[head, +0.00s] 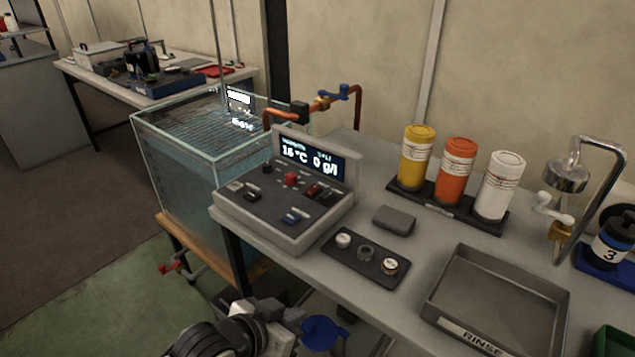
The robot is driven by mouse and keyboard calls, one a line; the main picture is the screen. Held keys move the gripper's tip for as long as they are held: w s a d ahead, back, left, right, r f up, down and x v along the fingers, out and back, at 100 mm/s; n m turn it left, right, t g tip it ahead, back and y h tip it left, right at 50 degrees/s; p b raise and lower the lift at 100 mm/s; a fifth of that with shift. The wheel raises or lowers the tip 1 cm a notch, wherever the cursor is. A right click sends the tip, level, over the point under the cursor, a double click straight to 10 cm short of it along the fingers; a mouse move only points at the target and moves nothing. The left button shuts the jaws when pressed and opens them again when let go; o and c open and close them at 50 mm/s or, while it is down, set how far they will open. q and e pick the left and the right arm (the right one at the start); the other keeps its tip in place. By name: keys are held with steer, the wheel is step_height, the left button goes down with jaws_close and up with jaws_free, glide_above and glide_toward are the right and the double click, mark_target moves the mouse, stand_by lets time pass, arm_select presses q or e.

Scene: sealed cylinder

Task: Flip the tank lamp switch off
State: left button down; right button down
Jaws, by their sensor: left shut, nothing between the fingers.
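A grey control box (285,210) stands on the left end of the bench, with a display reading 16 °C and 0 g/l. The glass tank (175,165) with water stands behind and left of the box. My left gripper (272,325) is low at the bottom edge, shut and empty, apart from the box. My right gripper is out of view.
A dark tray with three round pieces (366,257) and a grey block (394,220) lie right of the box. Yellow, orange and white bottles (456,172) stand behind. A rinse tray (497,300) is at the right. A copper pipe (357,105) arches behind the box.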

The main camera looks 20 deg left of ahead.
mark_target(317, 209)
arm_select(q)
steer(key=shift+m+t+h, duration=0.3)
steer(key=shift+m+t, duration=0.1)
steer(key=shift+t, duration=0.4)
steer(key=w+a+r, duration=0.1)
steer(key=w+r, duration=0.2)
steer(key=w+r+p, duration=0.1)
steer(key=w+r, duration=0.2)
steer(key=w+a+r, duration=0.1)
steer(key=w+r, duration=0.1)
steer(key=w, duration=0.1)
steer(key=shift+a+r, duration=0.35)
steer(key=shift+r, duration=0.05)
steer(key=w+a+r+t+p, duration=0.1)
steer(key=w+a+r, duration=0.2)
steer(key=w+r, duration=0.2)
step_height(317, 209, up, 3)
steer(key=shift+w+a+r, duration=0.15)
steer(key=shift+w, duration=0.2)
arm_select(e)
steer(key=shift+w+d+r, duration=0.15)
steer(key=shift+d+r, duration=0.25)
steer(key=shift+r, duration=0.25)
